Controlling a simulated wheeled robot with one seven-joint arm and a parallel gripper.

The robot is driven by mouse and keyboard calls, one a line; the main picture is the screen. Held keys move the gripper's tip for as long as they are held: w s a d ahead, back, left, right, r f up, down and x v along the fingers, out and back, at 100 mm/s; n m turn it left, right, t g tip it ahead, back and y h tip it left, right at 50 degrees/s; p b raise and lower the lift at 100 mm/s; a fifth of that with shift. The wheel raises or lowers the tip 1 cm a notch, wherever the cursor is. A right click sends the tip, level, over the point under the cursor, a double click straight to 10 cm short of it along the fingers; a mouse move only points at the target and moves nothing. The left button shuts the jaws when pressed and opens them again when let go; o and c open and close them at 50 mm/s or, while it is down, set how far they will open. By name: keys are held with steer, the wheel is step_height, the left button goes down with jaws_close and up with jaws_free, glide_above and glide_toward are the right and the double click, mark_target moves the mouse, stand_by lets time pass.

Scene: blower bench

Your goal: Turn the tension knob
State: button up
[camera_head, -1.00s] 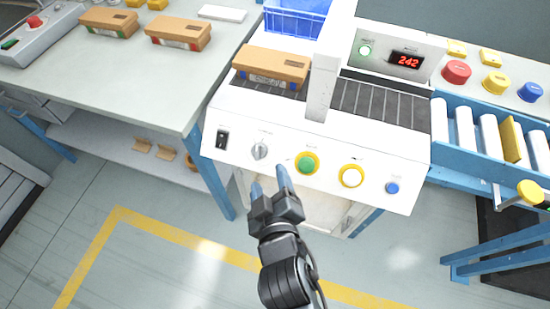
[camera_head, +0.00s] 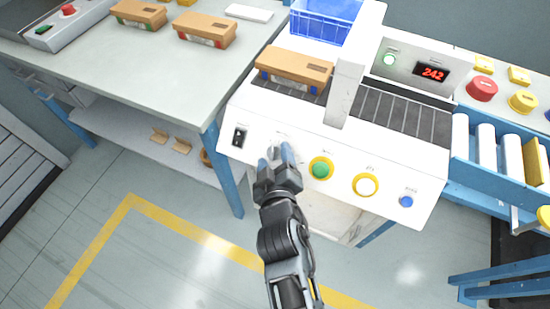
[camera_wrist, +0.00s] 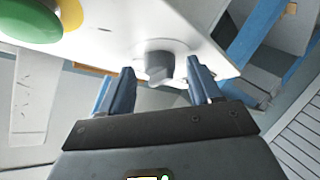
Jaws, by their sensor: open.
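The tension knob (camera_wrist: 158,66) is a small grey dial on the white front panel (camera_head: 305,190) of the machine. In the wrist view it sits between my two fingertips, with a gap showing on each side. My gripper (camera_head: 280,156) is open, with its blue-grey fingers reaching up to the panel; it also shows in the wrist view (camera_wrist: 160,74). In the head view the fingers mostly hide the knob. I cannot tell how far the fingers reach along its sides.
A black rocker switch (camera_head: 239,136) is left of the knob. A green button (camera_head: 320,169), a white button (camera_head: 366,185) and a blue button (camera_head: 406,201) are to the right. A brown box (camera_head: 294,68) lies on the conveyor above. The floor in front is clear.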

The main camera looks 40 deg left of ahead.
steer(key=shift+c, duration=0.3)
steer(key=c, duration=1)
steer(key=shift+o, duration=0.2)
steer(key=b, duration=0.3)
steer(key=shift+f+m+b, duration=0.4)
steer(key=m+t+b, duration=0.1)
steer(key=b, duration=0.2)
steer(key=shift+h, duration=0.3)
steer(key=shift+s+r+b, duration=0.1)
steer(key=shift+r+b, duration=0.15)
steer(key=shift+b, duration=0.25)
steer(key=o, duration=1)
steer(key=shift+s, duration=0.1)
